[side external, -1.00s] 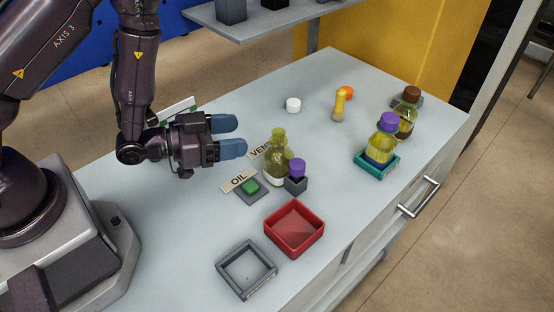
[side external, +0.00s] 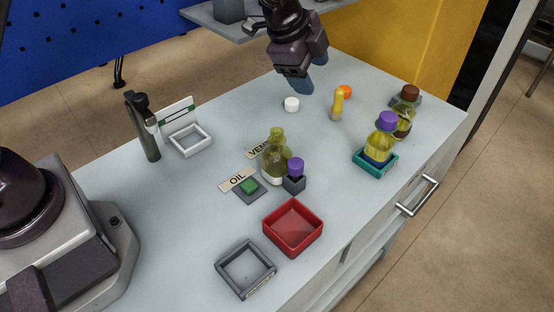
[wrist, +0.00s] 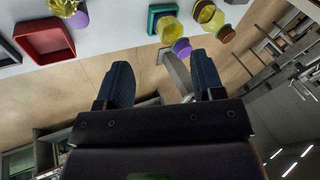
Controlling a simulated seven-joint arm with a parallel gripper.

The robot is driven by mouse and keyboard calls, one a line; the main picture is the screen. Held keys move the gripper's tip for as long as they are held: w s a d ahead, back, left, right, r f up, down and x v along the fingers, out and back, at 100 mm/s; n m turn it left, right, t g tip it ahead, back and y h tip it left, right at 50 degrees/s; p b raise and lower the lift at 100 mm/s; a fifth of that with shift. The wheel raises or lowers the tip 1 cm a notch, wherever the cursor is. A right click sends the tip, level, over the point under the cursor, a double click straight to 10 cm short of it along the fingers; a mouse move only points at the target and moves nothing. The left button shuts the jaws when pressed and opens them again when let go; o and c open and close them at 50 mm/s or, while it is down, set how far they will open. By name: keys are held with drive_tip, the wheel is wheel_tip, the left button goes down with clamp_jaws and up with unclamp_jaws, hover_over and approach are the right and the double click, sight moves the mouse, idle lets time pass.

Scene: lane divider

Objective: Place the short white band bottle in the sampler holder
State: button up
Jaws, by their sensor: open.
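My gripper (side external: 308,90) is open and empty, high over the far part of the bench near a white cap; its two blue fingers also show spread apart in the wrist view (wrist: 163,85). An olive bottle with a white band low on its side (side external: 273,177) stands mid-bench in the side view, well away from my gripper. A second olive cap shows close against it, so the bottles partly hide each other. I cannot tell which holder is the sampler holder; a white square holder with an upright sign (side external: 190,139) stands at the left.
A red tray (side external: 293,228) and grey tray (side external: 246,270) lie in front. A purple-capped item (side external: 295,167) stands by the bottles. A teal holder (side external: 375,162) carries a purple-capped bottle (side external: 383,140). A brown-capped bottle (side external: 405,112), yellow item (side external: 338,105) and dark upright post (side external: 145,130) stand nearby.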

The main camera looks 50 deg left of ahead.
sight(277, 131)
drive_tip(key=s+a+m+g+y, duration=0.1)
drive_tip(key=s+m+g, duration=0.2)
drive_tip(key=s+g, duration=0.25)
drive_tip(key=shift+t, duration=0.25)
drive_tip(key=f, duration=0.8)
drive_tip(key=s+f, duration=0.1)
drive_tip(key=f, duration=0.3)
drive_tip(key=shift+a+f, duration=0.15)
drive_tip(key=shift+a, duration=0.05)
clamp_jaws()
